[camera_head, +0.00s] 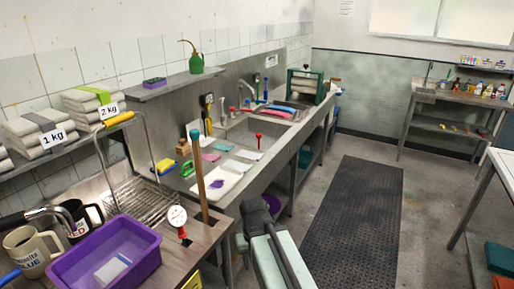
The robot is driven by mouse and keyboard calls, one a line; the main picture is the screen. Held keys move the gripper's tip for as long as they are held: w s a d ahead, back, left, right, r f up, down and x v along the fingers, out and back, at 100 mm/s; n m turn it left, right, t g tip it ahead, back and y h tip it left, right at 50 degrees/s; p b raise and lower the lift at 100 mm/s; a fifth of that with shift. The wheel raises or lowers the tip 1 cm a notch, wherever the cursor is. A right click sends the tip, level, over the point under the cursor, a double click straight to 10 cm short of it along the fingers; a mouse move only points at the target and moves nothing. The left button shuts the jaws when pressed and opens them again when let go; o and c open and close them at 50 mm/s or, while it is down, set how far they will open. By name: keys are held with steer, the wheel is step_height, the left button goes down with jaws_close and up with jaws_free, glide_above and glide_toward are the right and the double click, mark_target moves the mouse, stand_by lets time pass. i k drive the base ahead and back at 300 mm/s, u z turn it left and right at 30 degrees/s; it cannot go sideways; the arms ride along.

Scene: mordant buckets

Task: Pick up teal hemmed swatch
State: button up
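A small flat teal piece (223,145), likely the swatch, lies on the steel counter left of the sink. At this size I cannot make out a hem. A pink piece (211,157) lies just in front of it and a pale piece (249,155) to its right. My arm comes up from the bottom middle. The dark end of it, my gripper (255,212), is in front of the counter, well apart from the teal piece. Its fingers cannot be made out, so I cannot tell whether it is open or shut.
A white tray (232,178) with a purple piece lies on the counter behind an upright wooden stick (200,180). A purple tub (75,262) and mugs stand at the lower left. The sink (250,133) is beyond. The dark floor mat (350,220) on the right is clear.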

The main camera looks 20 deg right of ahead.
mark_target(223, 147)
steer(key=z, duration=1.45)
steer(key=i, duration=4.5)
steer(key=u, duration=3.7)
